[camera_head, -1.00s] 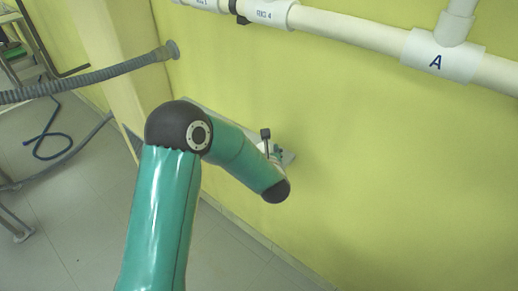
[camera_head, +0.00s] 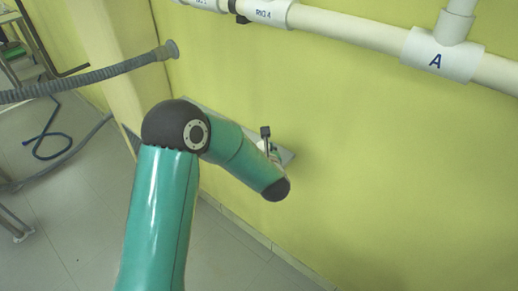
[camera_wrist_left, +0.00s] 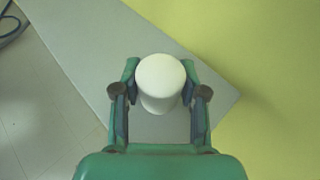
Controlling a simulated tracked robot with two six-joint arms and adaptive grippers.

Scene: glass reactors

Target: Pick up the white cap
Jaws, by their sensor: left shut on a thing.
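The white cap (camera_wrist_left: 160,82) is a rounded white cylinder between the two fingers of my left gripper (camera_wrist_left: 159,76) in the left wrist view. The gripper is shut on it, with a green and dark finger on each side. The cap is over a grey shelf (camera_wrist_left: 82,50) in that view; I cannot tell whether it still touches the shelf. My right gripper is not in view.
A yellow wall (camera_head: 400,170) stands right behind the shelf. White pipes (camera_head: 345,28) run along the wall above, one joint marked A (camera_head: 437,56). A grey corrugated hose (camera_head: 85,78) reaches the wall at the left. Open tiled floor (camera_head: 85,225) lies at the lower left.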

